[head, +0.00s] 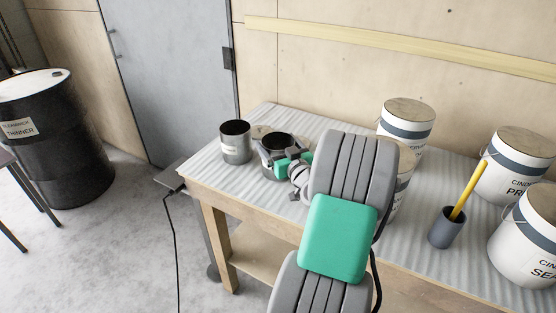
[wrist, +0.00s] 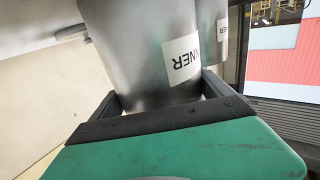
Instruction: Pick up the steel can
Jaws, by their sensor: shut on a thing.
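The steel can (head: 277,141) is an open-topped metal can with a dark inside, at the left end of the bench. In the wrist view the steel can (wrist: 140,55) is a grey cylinder with a white label ending in "NER", and it fills the space between the fingers. My gripper (head: 276,158) is shut on it, one finger on each side; the gripper also shows in the wrist view (wrist: 163,95). My arm and gripper hide part of the can in the head view. I cannot tell whether its base touches the bench.
A similar metal can (head: 236,146) stands just left of it. The ridged bench top (head: 420,222) carries several white buckets (head: 406,120) and a grey cup (head: 446,228) with a yellow-handled tool. A plywood wall (head: 350,70) rises behind. A black drum (head: 55,150) stands on the floor at left.

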